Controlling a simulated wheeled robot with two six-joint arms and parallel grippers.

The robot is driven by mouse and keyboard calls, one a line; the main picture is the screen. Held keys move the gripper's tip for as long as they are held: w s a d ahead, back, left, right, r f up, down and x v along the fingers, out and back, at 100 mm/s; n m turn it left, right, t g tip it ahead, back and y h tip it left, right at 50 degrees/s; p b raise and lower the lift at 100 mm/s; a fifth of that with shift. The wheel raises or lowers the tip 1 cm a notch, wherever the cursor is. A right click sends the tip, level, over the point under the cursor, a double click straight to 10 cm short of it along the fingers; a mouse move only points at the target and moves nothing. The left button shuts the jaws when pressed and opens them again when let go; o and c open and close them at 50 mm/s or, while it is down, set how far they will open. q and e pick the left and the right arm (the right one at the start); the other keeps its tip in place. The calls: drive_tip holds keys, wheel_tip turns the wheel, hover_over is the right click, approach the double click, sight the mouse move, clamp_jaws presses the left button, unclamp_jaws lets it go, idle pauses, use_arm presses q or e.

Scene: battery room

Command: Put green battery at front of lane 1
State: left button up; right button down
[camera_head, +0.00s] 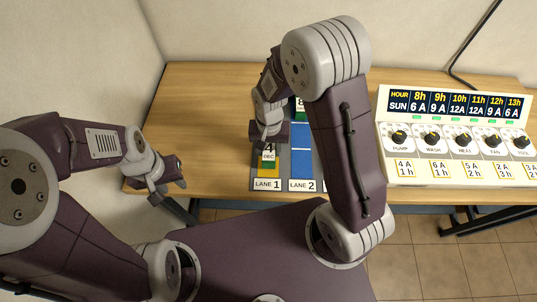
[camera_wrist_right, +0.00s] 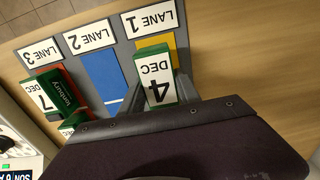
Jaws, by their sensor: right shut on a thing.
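The green battery (camera_wrist_right: 151,67) has a white label reading "4 DEC" on top and green sides. It stands in lane 1 of the grey lane tray, over the yellow strip, near the LANE 1 sign. It also shows in the head view (camera_head: 268,156), partly hidden by my gripper. My right gripper (camera_head: 266,143) is shut on the battery from behind. The LANE 1 sign (camera_head: 267,185) marks the lane's near end; some yellow strip (camera_wrist_right: 160,42) shows between sign and battery. My left gripper (camera_head: 166,187) is open and empty at the table's left front edge.
Lane 2 (camera_head: 301,162) shows a bare blue strip. A white control panel (camera_head: 456,140) with dials stands to the right. My right arm hides part of the tray.

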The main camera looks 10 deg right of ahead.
sight(268, 156)
drive_tip(key=f, duration=0.3)
drive_tip(key=shift+s+a+f, duration=0.1)
drive_tip(key=shift+s+a, duration=0.05)
drive_tip(key=shift+a, duration=0.05)
drive_tip(key=shift+w+f, duration=0.2)
drive_tip(key=shift+f, duration=0.25)
drive_tip(key=shift+s+d+f, duration=0.1)
drive_tip(key=shift+s, duration=0.05)
drive_tip(key=c, duration=0.9)
unclamp_jaws()
drive_tip(key=shift+o, duration=0.2)
wheel_tip(268, 156, up, 12)
drive_tip(key=shift+r, duration=0.2)
drive_tip(key=s+d+n+t, duration=0.1)
drive_tip(key=s+d+n, duration=0.2)
drive_tip(key=s+d, duration=0.4)
drive_tip(key=shift+s+f, duration=0.3)
drive_tip(key=shift+s, duration=0.25)
